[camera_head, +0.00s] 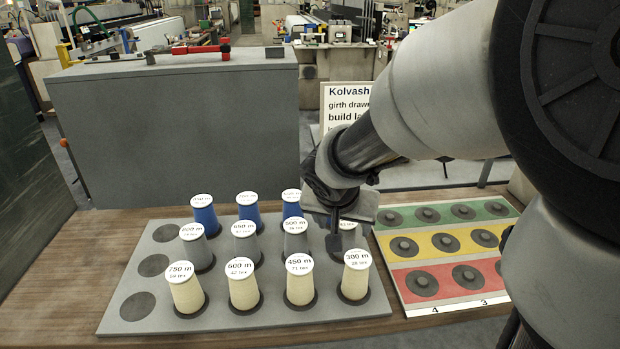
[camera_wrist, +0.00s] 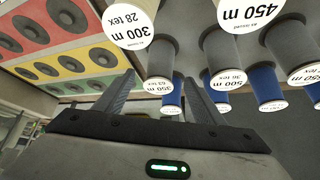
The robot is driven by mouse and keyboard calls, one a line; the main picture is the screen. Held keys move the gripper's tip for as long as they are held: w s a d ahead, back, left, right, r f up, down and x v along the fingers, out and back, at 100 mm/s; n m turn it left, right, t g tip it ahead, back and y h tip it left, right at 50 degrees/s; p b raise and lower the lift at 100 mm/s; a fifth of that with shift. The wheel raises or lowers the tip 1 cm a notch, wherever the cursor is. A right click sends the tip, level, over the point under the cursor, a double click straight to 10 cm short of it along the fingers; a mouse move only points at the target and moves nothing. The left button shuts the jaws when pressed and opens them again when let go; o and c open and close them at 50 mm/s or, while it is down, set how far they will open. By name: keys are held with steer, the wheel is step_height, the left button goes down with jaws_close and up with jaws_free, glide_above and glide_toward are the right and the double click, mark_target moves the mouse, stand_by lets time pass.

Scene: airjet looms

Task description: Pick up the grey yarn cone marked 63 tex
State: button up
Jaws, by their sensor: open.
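The grey cone marked 350 m and 63 tex (camera_wrist: 159,60) shows in the wrist view, its label facing me, between my two fingers in the picture. I cannot tell if the fingers touch it. In the head view a grey cone (camera_head: 349,238) in the middle row's right end is mostly hidden by my gripper (camera_head: 336,238). My gripper also shows in the wrist view (camera_wrist: 160,82), with its fingers apart and nothing held. It is over the right end of the grey pegboard (camera_head: 215,321).
Cream cones (camera_head: 300,283) stand in the front row, close by. Other grey cones (camera_head: 245,243) and blue cones (camera_head: 248,211) stand to the left and behind. A green, yellow and red board (camera_head: 425,260) lies to the right. A sign (camera_head: 340,105) stands behind.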

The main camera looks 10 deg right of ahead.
steer(key=b+x, duration=0.1)
steer(key=x, duration=0.8)
steer(key=shift+w+d+b, duration=0.1)
steer(key=shift+w+b, duration=0.1)
steer(key=shift+b, duration=0.1)
steer(key=shift+r, duration=0.1)
steer(key=shift+c, duration=0.2)
steer(key=c, duration=1.1)
steer(key=shift+r, duration=0.1)
steer(key=shift+c, duration=0.2)
